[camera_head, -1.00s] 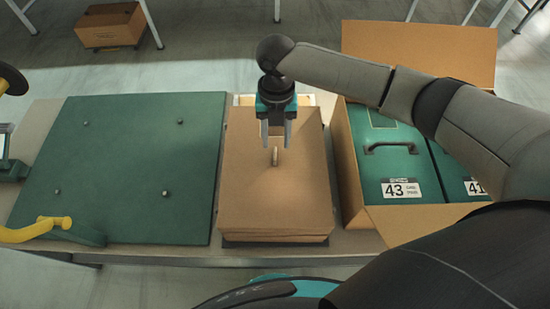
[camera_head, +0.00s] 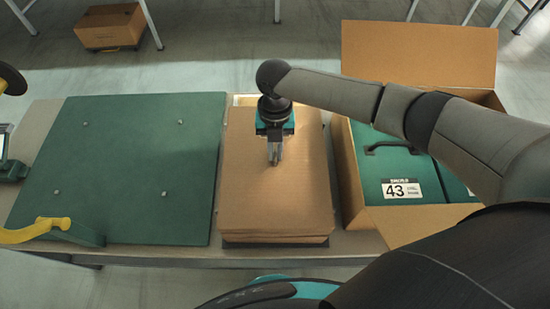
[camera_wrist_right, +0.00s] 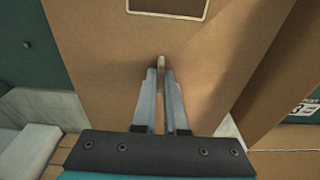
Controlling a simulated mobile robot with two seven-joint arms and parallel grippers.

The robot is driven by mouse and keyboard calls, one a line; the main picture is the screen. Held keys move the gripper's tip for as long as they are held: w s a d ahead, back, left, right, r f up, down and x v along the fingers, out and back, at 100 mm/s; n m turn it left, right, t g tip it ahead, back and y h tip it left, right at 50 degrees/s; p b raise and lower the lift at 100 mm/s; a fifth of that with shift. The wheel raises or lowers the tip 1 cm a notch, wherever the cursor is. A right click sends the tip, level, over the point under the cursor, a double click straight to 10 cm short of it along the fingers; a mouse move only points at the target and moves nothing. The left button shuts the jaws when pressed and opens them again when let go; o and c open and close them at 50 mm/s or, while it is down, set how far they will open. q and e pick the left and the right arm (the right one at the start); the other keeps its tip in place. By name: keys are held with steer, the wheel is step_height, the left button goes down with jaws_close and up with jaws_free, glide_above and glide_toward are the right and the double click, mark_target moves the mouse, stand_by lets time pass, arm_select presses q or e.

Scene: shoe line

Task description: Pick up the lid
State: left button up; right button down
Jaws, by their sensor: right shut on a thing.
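The lid (camera_head: 275,205) is a flat brown cardboard sheet on top of a stack in the middle of the table. A small upright tab stands on its middle. My right gripper (camera_head: 275,160) comes down from above and is shut on that tab. In the right wrist view the tab (camera_wrist_right: 161,62) shows between the fingertips of the right gripper (camera_wrist_right: 160,75). The lid lies flat on the stack. My left gripper is not in view.
A green board (camera_head: 120,165) with several pegs lies to the left, with a yellow handle (camera_head: 35,230) at its front corner. An open carton (camera_head: 353,180) with green boxes, one marked 43, stands to the right. Another carton (camera_head: 110,27) is on the floor behind.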

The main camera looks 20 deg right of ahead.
mark_target(275, 154)
stand_by(0.7)
step_height(275, 154, up, 20)
steer(key=p, duration=0.2)
stand_by(0.3)
steer(key=c, duration=1.5)
jaws_free()
jaws_close()
